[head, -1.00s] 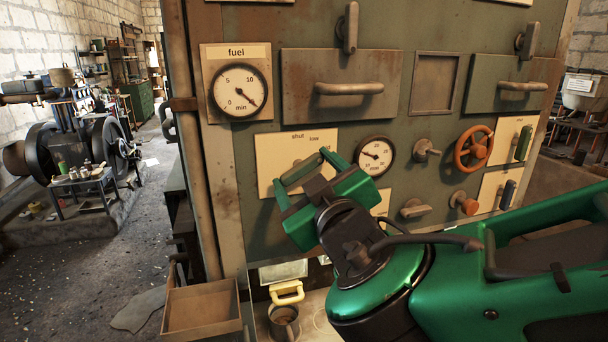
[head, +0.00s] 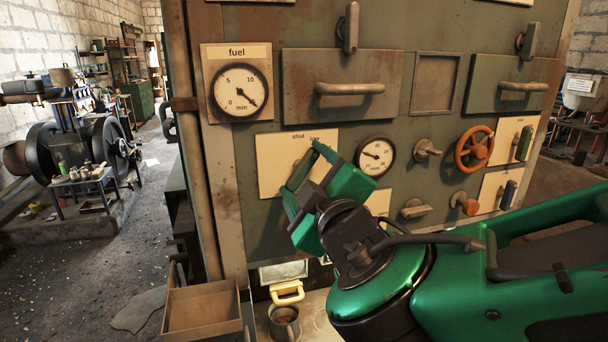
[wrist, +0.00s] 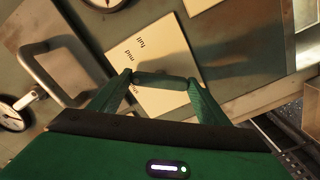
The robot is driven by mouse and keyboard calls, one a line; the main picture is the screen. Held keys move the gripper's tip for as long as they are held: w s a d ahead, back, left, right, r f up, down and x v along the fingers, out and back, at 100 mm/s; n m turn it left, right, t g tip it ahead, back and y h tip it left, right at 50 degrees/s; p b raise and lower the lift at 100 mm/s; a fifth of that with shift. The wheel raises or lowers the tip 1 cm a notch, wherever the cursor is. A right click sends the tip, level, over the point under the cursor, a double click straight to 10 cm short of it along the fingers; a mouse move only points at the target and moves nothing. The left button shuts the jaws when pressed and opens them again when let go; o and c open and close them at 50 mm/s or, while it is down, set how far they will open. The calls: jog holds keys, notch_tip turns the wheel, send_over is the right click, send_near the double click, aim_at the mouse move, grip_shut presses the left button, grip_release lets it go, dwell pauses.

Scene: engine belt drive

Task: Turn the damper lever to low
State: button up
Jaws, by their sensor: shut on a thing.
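The damper plate (head: 268,168) is a cream label on the green panel, with "shut" and a partly covered "low" along its top in the head view. The plate (wrist: 150,65) also shows in the wrist view, with "full", "mid" and a label partly hidden by a finger. A dark lever (wrist: 165,80) lies across the gap between my green fingertips there. My gripper (head: 303,170) is shut on this lever in front of the plate, tilted steeply. In the head view the fingers mostly hide the lever, so its exact pointing direction is unclear.
A round gauge (head: 375,156) sits close right of my gripper. An orange handwheel (head: 474,149), knobs and switches are farther right. A drawer handle (head: 349,88) juts out above. A fuel gauge (head: 240,91) is upper left. A mug (head: 284,322) stands below.

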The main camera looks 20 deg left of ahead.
jog(key=shift+f+n, duration=0.15)
jog(key=shift+n, duration=0.35)
jog(key=o, duration=1.1)
jog(key=shift+d, duration=0.1)
jog(key=shift+c, duration=0.2)
jog(key=v, duration=1)
jog(key=shift+s+d, duration=0.2)
jog(key=shift+s, duration=0.05)
